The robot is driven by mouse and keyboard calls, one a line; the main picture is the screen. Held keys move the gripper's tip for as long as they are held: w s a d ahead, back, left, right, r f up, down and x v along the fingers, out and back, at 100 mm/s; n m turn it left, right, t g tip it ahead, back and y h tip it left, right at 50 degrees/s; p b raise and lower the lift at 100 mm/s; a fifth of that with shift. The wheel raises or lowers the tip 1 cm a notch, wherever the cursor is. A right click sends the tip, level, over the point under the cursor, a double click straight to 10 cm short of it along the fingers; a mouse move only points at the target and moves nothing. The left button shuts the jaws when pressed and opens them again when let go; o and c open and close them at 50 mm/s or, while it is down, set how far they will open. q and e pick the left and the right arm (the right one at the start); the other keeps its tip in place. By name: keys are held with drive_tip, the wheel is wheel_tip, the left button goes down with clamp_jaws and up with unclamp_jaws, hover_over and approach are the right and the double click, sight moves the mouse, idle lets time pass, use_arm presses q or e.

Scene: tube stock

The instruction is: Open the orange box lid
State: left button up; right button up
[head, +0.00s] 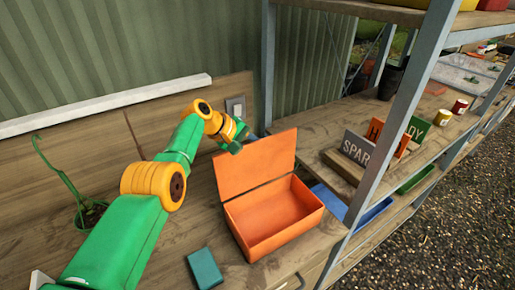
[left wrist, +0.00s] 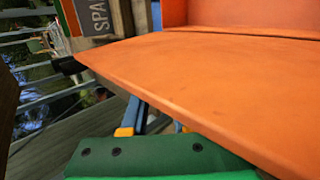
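The orange box (head: 284,222) stands on the wooden bench in the head view, and its inside shows empty. Its lid (head: 255,163) is raised and stands steeply upright along the back-left edge. My left arm reaches in from the left, and its gripper (head: 238,138) is at the lid's upper left corner, partly behind it. In the left wrist view the lid (left wrist: 190,85) fills much of the picture at close range. Blue and yellow gripper parts (left wrist: 150,127) show below its edge; the fingertips are hidden, so contact is unclear. My right gripper is not in view.
A teal block (head: 205,268) lies on the bench in front of the box. A potted plant (head: 90,212) stands at left. The metal shelf post (head: 395,110) rises right of the box, with a SPARE sign (head: 356,149) and blue tray (head: 365,215) nearby.

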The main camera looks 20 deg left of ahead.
use_arm(q)
drive_tip(key=o, duration=0.4)
drive_tip(key=shift+s+f, duration=0.1)
drive_tip(key=shift+f, duration=0.15)
drive_tip(key=shift+o, duration=0.2)
drive_tip(key=shift+r, duration=0.1)
drive_tip(key=shift+r+p, duration=0.3)
drive_tip(key=shift+p, duration=0.15)
drive_tip(key=shift+p+v, duration=0.85)
drive_tip(key=shift+p, duration=0.35)
drive_tip(key=b+v, duration=0.1)
drive_tip(key=v, duration=0.3)
drive_tip(key=shift+s+a+r, duration=0.1)
drive_tip(key=shift+s+a, duration=0.15)
drive_tip(key=shift+a, duration=0.1)
